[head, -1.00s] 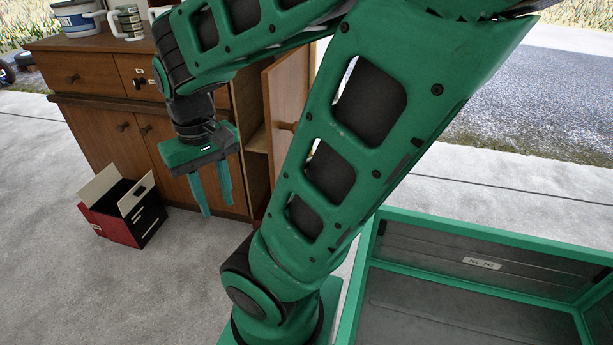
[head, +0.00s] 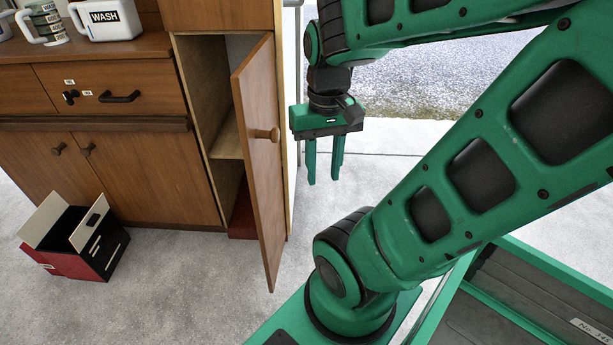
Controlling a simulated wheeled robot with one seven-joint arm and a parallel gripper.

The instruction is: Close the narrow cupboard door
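The narrow cupboard door (head: 256,165) stands open, swung out toward me, with a round wooden knob (head: 263,134) on its outer face. Behind it the narrow compartment (head: 207,100) shows a shelf and something red at the bottom. My gripper (head: 324,182) points down to the right of the door, apart from it. Its two green fingers are parted with nothing between them.
The wide wooden cabinet (head: 160,175) has drawers and shut lower doors. A red and black open box (head: 75,240) stands on the floor before it. Mugs (head: 45,22) stand on top. A green-rimmed bin (head: 540,285) is at the lower right. Floor before the door is clear.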

